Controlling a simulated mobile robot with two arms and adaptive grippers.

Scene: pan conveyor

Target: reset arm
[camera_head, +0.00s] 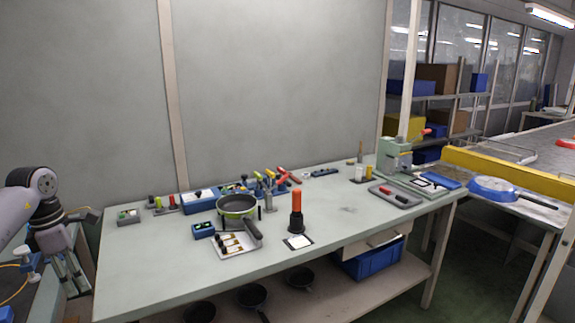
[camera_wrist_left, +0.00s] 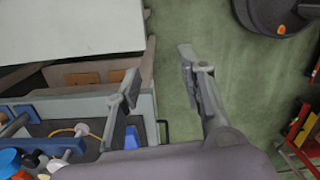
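My left gripper (camera_head: 72,280) hangs at the lower left of the head view, beside the left end of the workbench and apart from it. In the left wrist view my left gripper (camera_wrist_left: 159,66) has its two fingers spread, with nothing between them and green floor beyond. My right gripper and right arm do not show in either view.
The grey workbench (camera_head: 140,270) holds a green-rimmed pan (camera_head: 237,204), a red-handled tool (camera_head: 296,208) and small parts. A blue pan (camera_head: 492,188) lies at the right. Dark pans (camera_head: 251,296) sit on the lower shelf. Tools fill a tray at lower left in the wrist view.

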